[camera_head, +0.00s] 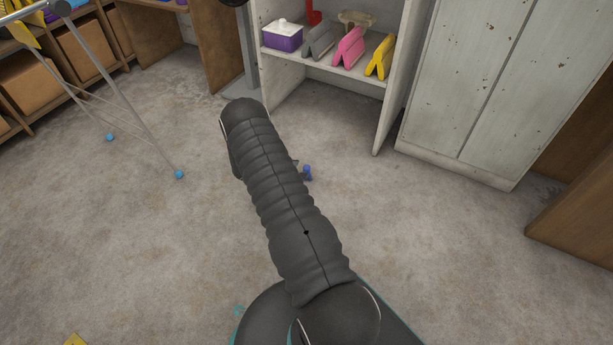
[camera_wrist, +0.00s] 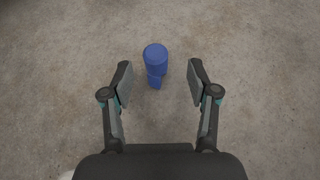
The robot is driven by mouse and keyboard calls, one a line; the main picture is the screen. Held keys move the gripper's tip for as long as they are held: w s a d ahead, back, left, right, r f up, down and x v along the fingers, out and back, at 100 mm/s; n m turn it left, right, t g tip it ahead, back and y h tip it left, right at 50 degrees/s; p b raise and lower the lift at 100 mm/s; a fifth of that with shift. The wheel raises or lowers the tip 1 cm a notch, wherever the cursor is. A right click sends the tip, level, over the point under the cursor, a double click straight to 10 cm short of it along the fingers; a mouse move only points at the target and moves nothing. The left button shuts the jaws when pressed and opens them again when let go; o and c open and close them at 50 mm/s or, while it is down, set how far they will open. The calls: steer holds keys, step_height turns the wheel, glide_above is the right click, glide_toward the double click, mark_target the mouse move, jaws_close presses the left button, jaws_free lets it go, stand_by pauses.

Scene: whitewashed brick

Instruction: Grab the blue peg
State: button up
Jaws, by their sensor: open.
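The blue peg (camera_wrist: 155,62) stands or lies on the concrete floor in the wrist view, with a wide round end toward the camera's top. My gripper (camera_wrist: 159,82) is open, and the peg shows between its two fingertips and a little beyond them, touching neither. I cannot tell the height of the fingertips above the floor. In the head view a small part of the blue peg (camera_head: 307,173) shows just right of my arm, which hides most of the gripper.
A white shelf (camera_head: 330,75) with a purple box (camera_head: 283,40) and gray, pink and yellow items stands behind. A pale cabinet (camera_head: 470,90) is at right. A metal rack's legs (camera_head: 145,130) with blue feet stand at left. The floor around the peg is clear.

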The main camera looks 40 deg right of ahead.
mark_target(304, 168)
steer(key=x, duration=0.5)
steer(key=shift+w+b, duration=0.3)
steer(key=shift+b, duration=0.05)
jaws_close()
